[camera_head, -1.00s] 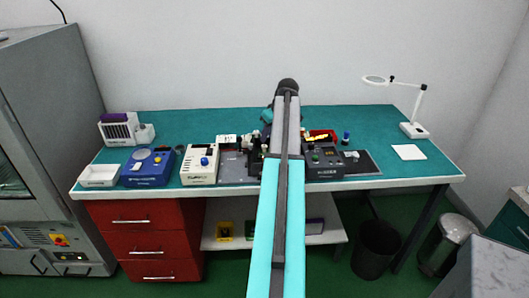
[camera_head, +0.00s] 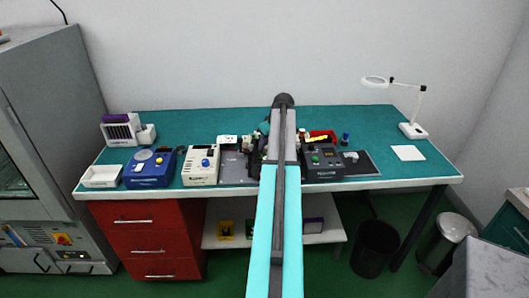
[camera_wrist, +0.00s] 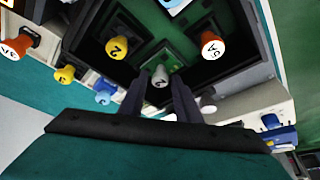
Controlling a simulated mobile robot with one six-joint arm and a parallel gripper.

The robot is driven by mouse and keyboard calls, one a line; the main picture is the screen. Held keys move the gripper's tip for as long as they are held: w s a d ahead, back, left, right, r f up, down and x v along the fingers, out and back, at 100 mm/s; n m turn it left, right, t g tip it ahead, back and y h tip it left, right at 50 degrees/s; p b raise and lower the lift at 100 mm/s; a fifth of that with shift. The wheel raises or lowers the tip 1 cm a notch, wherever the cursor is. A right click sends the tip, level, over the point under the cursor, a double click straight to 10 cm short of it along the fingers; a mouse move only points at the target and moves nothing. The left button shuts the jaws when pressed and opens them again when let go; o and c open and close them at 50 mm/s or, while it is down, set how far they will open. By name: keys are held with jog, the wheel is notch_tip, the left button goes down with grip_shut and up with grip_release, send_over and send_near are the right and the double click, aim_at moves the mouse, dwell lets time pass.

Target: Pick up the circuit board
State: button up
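In the wrist view, a dark square frame holds a green surface (camera_wrist: 148,22) with raised square outlines; this looks like the circuit board, though I cannot tell its edges. My gripper (camera_wrist: 160,78) points at the frame with its two dark fingers apart. A grey numbered knob (camera_wrist: 160,74) shows between the fingertips, and I cannot tell whether they touch it. Yellow (camera_wrist: 118,46) and orange (camera_wrist: 212,45) knobs stand on either side. In the head view, my arm hides the gripper and the middle of the bench.
The teal-topped bench (camera_head: 210,122) carries a blue device (camera_head: 150,168), a cream device (camera_head: 201,165) and a dark control box (camera_head: 322,162). A magnifier lamp (camera_head: 413,130) and white sheet (camera_head: 408,153) are at the right. The back of the bench top is largely clear.

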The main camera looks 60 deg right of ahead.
aim_at(266, 147)
dwell(0.5)
grip_shut()
jog(key=shift+r, duration=0.15)
notch_tip(266, 147, up, 10)
jog(key=b, duration=0.3)
dwell(0.4)
jog(key=shift+f, duration=0.2)
dwell(0.4)
